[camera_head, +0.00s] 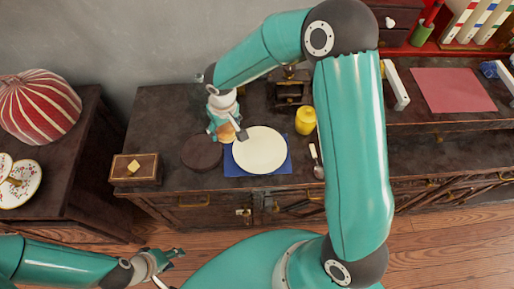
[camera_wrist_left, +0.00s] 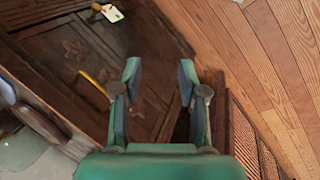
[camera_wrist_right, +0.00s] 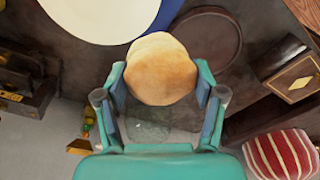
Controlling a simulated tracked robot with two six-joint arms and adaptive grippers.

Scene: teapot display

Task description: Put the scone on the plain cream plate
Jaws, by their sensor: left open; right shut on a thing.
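The scone (camera_wrist_right: 162,70) is a round golden-brown bun between the fingers of my right gripper (camera_wrist_right: 162,92). The right gripper is shut on it. In the head view the scone (camera_head: 227,131) shows just left of the plate, partly hidden by my right gripper (camera_head: 228,128). The plain cream plate (camera_head: 260,150) lies on a blue mat (camera_head: 233,167) on the dark cabinet top. In the right wrist view the plate (camera_wrist_right: 95,18) is at the top, its edge close to the scone. My left gripper (camera_head: 170,258) is open and empty at the lower left, off the cabinet, also in the left wrist view (camera_wrist_left: 159,85).
A dark round board (camera_head: 201,153) is left of the plate. A wooden box (camera_head: 135,169) stands at the left edge. A yellow jar (camera_head: 305,121) and a spoon (camera_head: 318,165) are to the right. A striped red cushion-like object (camera_head: 40,108) sits on the left cabinet.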

